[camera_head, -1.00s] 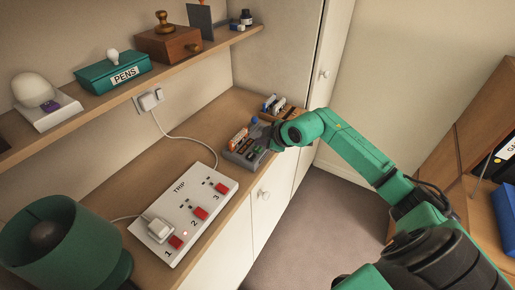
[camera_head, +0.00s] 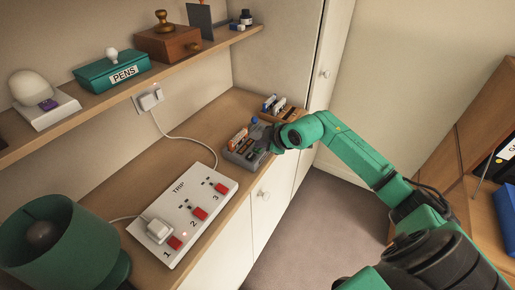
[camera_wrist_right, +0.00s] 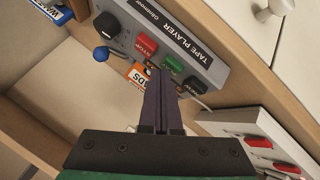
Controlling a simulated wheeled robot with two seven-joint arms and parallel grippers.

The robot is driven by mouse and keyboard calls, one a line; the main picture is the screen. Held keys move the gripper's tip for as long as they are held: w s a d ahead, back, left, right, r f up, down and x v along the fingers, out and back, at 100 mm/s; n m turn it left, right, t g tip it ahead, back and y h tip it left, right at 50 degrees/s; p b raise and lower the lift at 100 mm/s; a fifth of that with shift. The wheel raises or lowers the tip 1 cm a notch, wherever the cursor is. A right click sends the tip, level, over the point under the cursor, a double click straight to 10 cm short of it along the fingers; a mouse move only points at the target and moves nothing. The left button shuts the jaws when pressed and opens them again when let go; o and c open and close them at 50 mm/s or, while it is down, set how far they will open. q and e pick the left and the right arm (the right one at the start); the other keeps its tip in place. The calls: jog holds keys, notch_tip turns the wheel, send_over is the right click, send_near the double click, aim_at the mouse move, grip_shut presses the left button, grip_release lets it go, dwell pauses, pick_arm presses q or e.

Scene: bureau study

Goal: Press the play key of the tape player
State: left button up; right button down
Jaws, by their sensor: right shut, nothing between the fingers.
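The grey tape player (camera_head: 236,158) sits on the wooden counter. It also shows in the right wrist view (camera_wrist_right: 124,38), with its name label, a red stop key (camera_wrist_right: 147,45), a green key (camera_wrist_right: 173,64) whose label is partly covered, and a black key (camera_wrist_right: 194,86). My right gripper (camera_head: 264,136) is over the player. In the right wrist view its shut, empty fingers (camera_wrist_right: 160,74) end just beside the green key. I cannot tell whether they touch it. My left gripper is not in view.
A white trip panel (camera_head: 193,229) with red switches lies nearer along the counter. A wooden tray of small items (camera_head: 284,107) is behind the player. A blue-topped knob (camera_wrist_right: 101,53) stands by the player's side. A shelf (camera_head: 130,86) runs above.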

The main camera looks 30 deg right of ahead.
aim_at(260, 150)
jog(key=shift+f, duration=0.3)
dwell(0.4)
jog(key=shift+r+p, duration=0.65)
jog(key=shift+r, duration=0.35)
jog(key=shift+r, duration=0.1)
notch_tip(260, 150, up, 5)
jog(key=p, duration=0.4)
